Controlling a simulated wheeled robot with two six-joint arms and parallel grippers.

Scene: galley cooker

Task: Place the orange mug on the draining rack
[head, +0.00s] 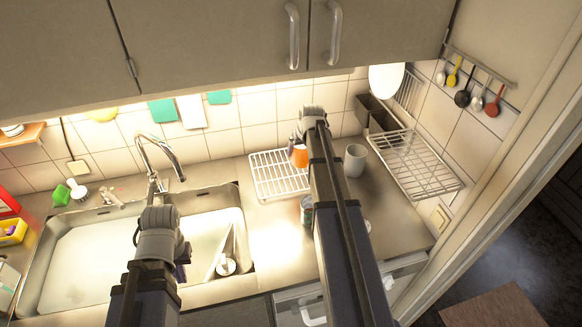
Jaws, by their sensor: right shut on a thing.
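The orange mug (299,156) is at the right part of the white wire draining rack (262,181), which lies on the counter right of the sink. My right gripper (306,138) is shut on the orange mug. My right arm covers part of the mug and the rack's right side, so I cannot tell whether the mug touches the rack.
The sink (80,262) has a tall faucet (165,150). Cabinets (220,40) overhang the counter.

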